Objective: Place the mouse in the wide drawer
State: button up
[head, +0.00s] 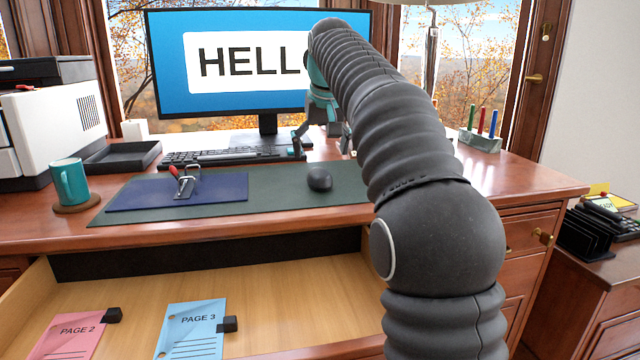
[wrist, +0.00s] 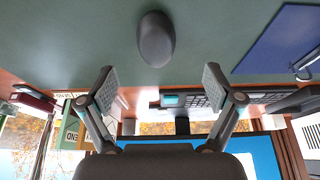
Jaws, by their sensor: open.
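The dark grey mouse (head: 319,179) lies on the green desk mat (head: 270,210), right of a blue folder or board. In the wrist view the mouse (wrist: 156,39) shows beyond and between the fingertips, apart from them. My gripper (head: 322,145) is open and empty above the back of the desk, near the keyboard; its two spread fingers show in the wrist view (wrist: 160,82). The wide drawer (head: 300,290) is pulled open under the desk top. A pink card (head: 70,335) marked PAGE 2 and a blue card (head: 192,328) marked PAGE 3 lie in it.
A keyboard (head: 215,157) and monitor (head: 235,65) stand behind the mat. The blue board (head: 180,192) bears a red-handled clip. A teal mug (head: 70,182), tray (head: 122,156) and printer are at left. A pen holder (head: 480,141) is at right. The drawer's middle looks clear.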

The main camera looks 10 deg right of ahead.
aim_at(320, 172)
jog(key=shift+d+b+x, duration=0.15)
jog(key=shift+b+x, duration=0.45)
jog(key=shift+x, duration=1.35)
jog(key=shift+d+b+x, duration=0.15)
jog(key=shift+b+x, duration=0.4)
jog(key=shift+x, duration=1.4)
jog(key=shift+w+r, duration=0.1)
jog(key=shift+w, duration=0.1)
jog(key=c, duration=1.4)
